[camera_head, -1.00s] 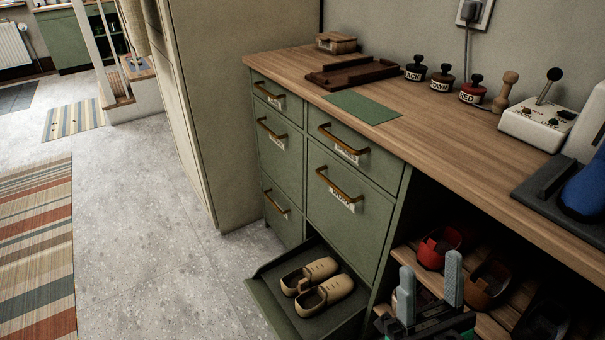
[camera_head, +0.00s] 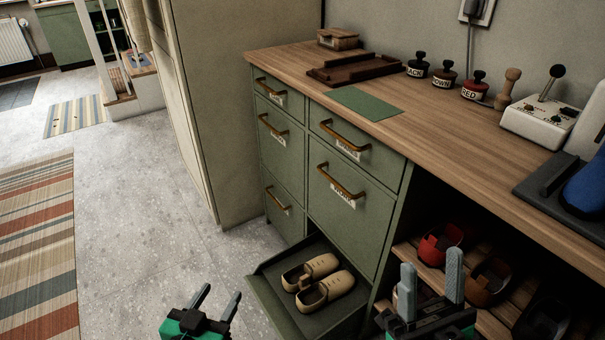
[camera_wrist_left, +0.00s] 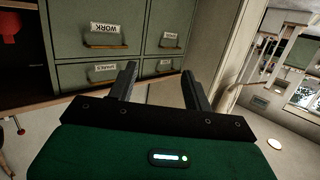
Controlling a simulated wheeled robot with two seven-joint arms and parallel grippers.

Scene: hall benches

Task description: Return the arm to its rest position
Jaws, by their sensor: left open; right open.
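My left gripper (camera_head: 217,302) is at the bottom of the head view, over the grey floor and left of the open bottom drawer. Its two dark fingers are apart, with nothing between them. In the left wrist view the left gripper (camera_wrist_left: 161,88) points toward the green cabinet drawers, its fingers spread and empty. My right gripper (camera_head: 431,285) is at the bottom right of the head view, in front of the shoe shelves. Its grey fingers are upright and apart, and I see nothing held.
The bottom drawer (camera_head: 268,300) stands pulled out with a pair of tan shoes (camera_head: 325,288) inside. The green cabinet (camera_head: 345,215) carries a wooden worktop (camera_head: 440,130) with a brown tray, stamps and a switch box. Red and brown shoes (camera_head: 437,246) sit on open shelves.

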